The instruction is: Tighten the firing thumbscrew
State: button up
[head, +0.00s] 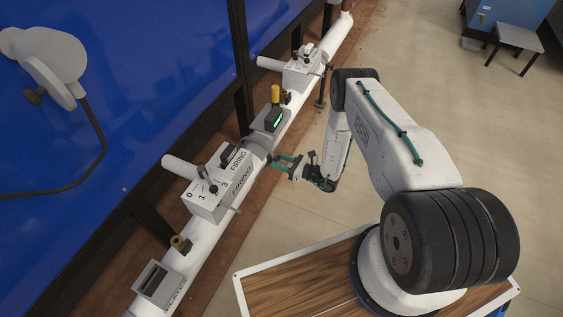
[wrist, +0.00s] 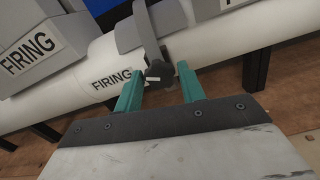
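The firing thumbscrew (wrist: 158,73) is a small dark knob with a white mark, on a grey clamp (wrist: 148,28) around the white pipe. A FIRING label (wrist: 112,79) is on the pipe just left of it in the wrist view. My gripper (wrist: 159,70) has its two teal fingers spread on either side of the knob, with a visible gap at each side. In the head view my gripper (head: 280,163) points at the pipe beside the FIRING box (head: 213,188). The thumbscrew is too small to make out clearly there.
The white pipe (head: 208,240) runs diagonally along blue panels (head: 150,70). A unit with a green display (head: 274,120) and a yellow cap (head: 275,93) sits above the gripper. Another box (head: 304,70) is farther up, a grey-lidded box (head: 157,281) lower down. Floor to the right is open.

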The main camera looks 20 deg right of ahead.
jog(key=c, duration=0.5)
